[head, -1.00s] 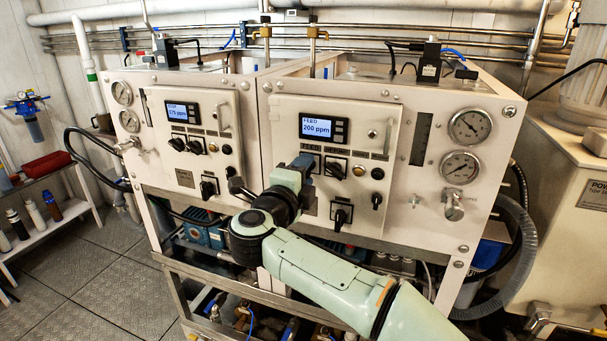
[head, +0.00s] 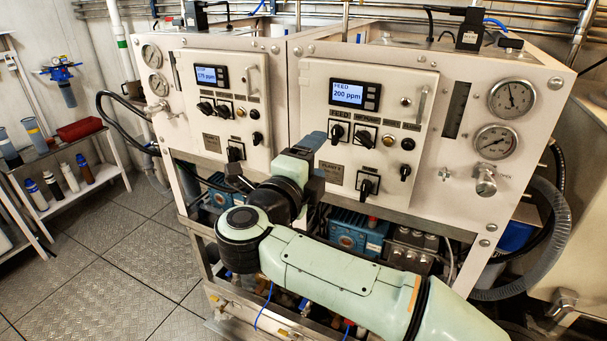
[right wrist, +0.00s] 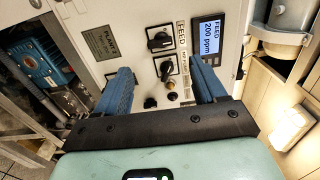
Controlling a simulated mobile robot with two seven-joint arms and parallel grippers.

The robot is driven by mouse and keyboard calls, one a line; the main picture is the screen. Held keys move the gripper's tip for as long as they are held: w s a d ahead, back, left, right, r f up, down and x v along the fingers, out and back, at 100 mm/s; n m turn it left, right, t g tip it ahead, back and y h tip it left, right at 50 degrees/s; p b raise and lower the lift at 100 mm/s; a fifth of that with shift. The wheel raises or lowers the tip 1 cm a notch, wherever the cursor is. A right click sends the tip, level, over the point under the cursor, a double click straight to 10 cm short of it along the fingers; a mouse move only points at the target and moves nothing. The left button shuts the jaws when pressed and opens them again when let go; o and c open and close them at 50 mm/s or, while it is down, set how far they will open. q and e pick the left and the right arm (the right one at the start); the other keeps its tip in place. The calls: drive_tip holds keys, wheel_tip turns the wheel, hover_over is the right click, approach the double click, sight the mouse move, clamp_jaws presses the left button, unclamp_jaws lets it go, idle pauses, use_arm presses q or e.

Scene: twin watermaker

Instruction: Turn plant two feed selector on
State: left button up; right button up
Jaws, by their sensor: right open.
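The plant two panel (head: 395,110) is the right one, with a display (head: 348,93) reading FEED 200 ppm. Its black feed selector (head: 338,131) sits below the display, under a FEED label. The selector (right wrist: 160,40) also shows in the right wrist view beside that label. My right gripper (head: 313,141) is in front of the panel, left of and near the selector in the head view. In the right wrist view the gripper (right wrist: 160,68) is open, with its blue fingers apart and nothing between them but the panel behind. My left gripper is not in view.
Another black selector (head: 364,137) is right beside the feed selector, and a lower one (head: 368,185) sits beneath. A similar panel (head: 220,115) stands to the left. Pressure gauges (head: 512,97) and a grey hose (head: 556,240) are at the right. The floor at left is clear.

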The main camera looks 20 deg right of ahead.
drive_tip(key=v, duration=0.5)
drive_tip(key=shift+d, duration=0.1)
